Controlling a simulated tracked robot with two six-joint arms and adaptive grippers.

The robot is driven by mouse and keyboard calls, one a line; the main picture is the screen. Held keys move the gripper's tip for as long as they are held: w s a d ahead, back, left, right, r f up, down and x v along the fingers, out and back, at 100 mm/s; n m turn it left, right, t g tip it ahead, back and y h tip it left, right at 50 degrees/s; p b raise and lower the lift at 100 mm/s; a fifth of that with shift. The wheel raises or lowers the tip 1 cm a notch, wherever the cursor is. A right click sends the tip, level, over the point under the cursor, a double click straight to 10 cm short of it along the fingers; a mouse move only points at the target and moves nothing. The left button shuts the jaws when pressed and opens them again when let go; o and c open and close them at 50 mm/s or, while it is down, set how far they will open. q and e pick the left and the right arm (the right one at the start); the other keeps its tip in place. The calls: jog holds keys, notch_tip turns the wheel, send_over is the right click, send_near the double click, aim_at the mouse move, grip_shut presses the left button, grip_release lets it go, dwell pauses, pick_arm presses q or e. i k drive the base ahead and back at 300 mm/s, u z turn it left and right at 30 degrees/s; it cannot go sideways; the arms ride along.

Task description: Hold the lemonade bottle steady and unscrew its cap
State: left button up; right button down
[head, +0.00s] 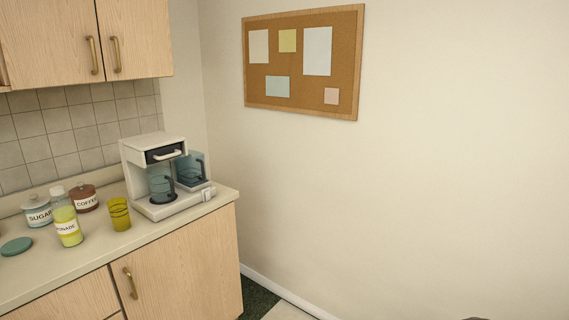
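The lemonade bottle (69,238) stands upright on the counter at the left in the head view. It is clear with yellow-green liquid, and part of its label reads "NADE". Its white cap (57,190) is on top of the neck. The bottle stands in front of the sugar jar and the coffee jar, and nothing is holding it. Neither of my grippers is in view.
The counter (90,265) also bears a sugar jar (37,212), a coffee jar (84,198), a yellow glass (118,214), a green disc (16,246) and a coffee maker (152,170). Cabinets (120,40) hang above. Bare counter lies in front of the bottle.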

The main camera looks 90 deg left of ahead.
aim_at(66, 220)
jog(key=z, duration=0.3)
jog(key=i, duration=0.2)
jog(key=u, duration=2.65)
jog(key=i, duration=0.2)
jog(key=u, duration=1.35)
jog(key=k, duration=0.4)
jog(key=u, duration=0.5)
jog(key=i, duration=1.5)
jog(key=z, duration=0.5)
